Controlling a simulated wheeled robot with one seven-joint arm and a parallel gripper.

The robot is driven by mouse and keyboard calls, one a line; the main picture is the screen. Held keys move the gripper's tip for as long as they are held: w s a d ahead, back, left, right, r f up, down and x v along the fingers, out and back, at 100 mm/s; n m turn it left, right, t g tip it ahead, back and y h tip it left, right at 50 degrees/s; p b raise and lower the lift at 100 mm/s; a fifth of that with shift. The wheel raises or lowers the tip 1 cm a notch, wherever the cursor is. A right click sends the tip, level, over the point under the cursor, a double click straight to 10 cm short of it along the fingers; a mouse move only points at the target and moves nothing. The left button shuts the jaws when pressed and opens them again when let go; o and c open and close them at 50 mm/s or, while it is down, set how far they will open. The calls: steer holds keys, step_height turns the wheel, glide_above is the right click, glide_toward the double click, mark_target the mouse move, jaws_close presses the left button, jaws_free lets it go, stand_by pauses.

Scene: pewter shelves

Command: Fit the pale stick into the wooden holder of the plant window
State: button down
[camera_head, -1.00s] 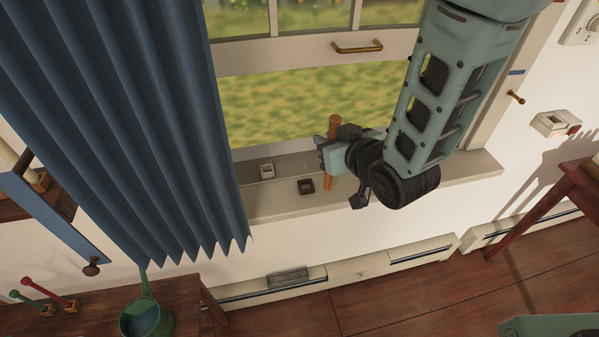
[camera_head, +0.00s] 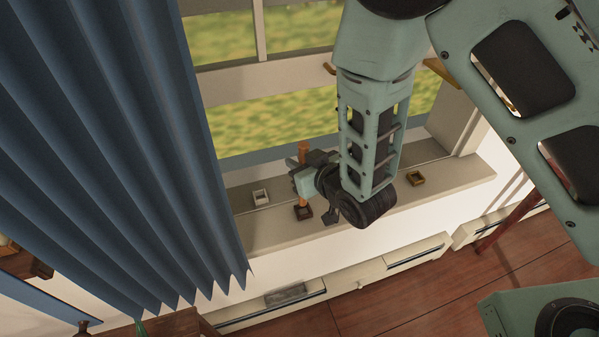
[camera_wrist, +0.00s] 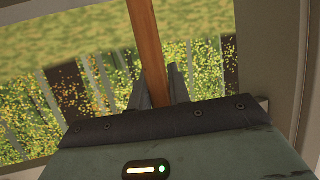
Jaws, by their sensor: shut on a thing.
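My gripper (camera_head: 304,180) is shut on an orange-brown stick (camera_head: 304,148), held roughly upright above the window sill. The stick also shows between the fingers in the wrist view (camera_wrist: 147,45); it looks orange-brown, not pale. Its lower end is at the dark brown square holder (camera_head: 303,213); I cannot tell whether it is inside or just above. A white square holder (camera_head: 260,197) stands empty to the left. No pale stick is clearly visible.
The blue curtain (camera_head: 110,150) hangs close to the left of the sill (camera_head: 355,225). The window frame (camera_head: 235,85) and its glass rise behind my gripper. A baseboard heater (camera_head: 345,285) runs along the wall below.

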steer(key=shift+f+p, duration=0.45)
steer(key=shift+f, duration=1.6)
steer(key=shift+f, duration=0.15)
steer(key=c, duration=1.3)
jaws_free()
